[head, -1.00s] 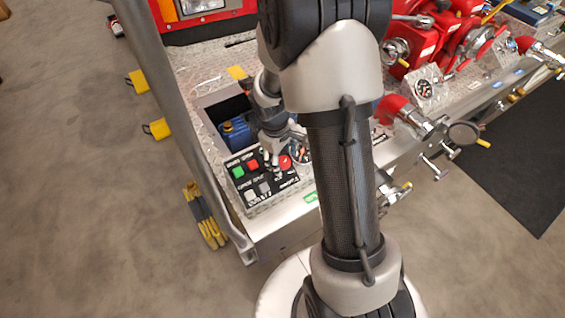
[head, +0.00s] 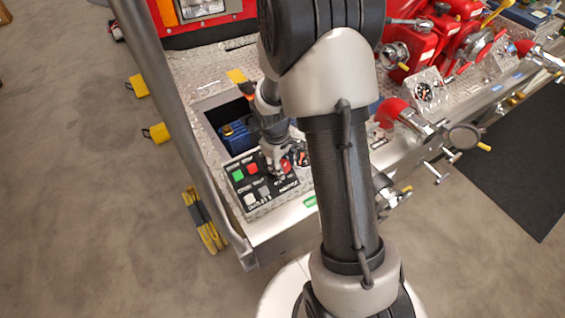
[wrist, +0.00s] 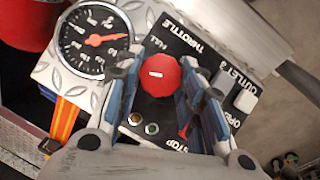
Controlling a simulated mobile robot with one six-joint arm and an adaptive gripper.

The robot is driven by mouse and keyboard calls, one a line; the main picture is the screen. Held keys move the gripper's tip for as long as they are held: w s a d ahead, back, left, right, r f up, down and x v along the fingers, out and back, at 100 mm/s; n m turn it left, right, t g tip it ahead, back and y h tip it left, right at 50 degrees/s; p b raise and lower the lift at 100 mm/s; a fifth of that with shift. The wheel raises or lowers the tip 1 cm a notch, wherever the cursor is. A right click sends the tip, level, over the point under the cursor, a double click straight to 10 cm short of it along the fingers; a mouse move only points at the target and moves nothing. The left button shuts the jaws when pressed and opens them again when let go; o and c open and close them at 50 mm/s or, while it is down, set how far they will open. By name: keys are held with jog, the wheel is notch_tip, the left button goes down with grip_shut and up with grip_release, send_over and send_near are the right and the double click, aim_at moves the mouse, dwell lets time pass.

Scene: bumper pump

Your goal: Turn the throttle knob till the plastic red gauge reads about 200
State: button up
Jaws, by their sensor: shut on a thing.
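The throttle knob (wrist: 159,77) is round and red with a white mark, on a black control panel (head: 246,186) lettered THROTTLE. In the wrist view my gripper (wrist: 163,68) has its blue-padded fingers on either side of the knob, shut on it. The gauge (wrist: 93,38) beside the panel, upper left in the wrist view, has a black face, white marks and a red needle pointing right and slightly up. Its numbers are too small to read surely. In the head view my gripper (head: 281,165) mostly hides the knob.
The panel carries a green button (head: 237,175), a red button (head: 252,168) and pale outlet buttons (wrist: 244,101). A blue object (head: 234,137) sits in an open recess behind the panel. Red valves and other gauges (head: 424,91) stand to the right.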

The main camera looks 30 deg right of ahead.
jog(key=shift+c, duration=1.1)
jog(key=shift+s+r+m+p, duration=0.15)
jog(key=shift+m+p, duration=0.25)
jog(key=shift+p, duration=0.65)
jog(key=shift+m+y+p, duration=0.3)
jog(key=shift+y+p, duration=0.1)
jog(key=shift+p, duration=0.05)
jog(key=o, duration=1.1)
jog(key=shift+c, duration=0.2)
notch_tip(320, 180, up, 12)
jog(key=shift+a, duration=0.4)
jog(key=shift+s, duration=0.1)
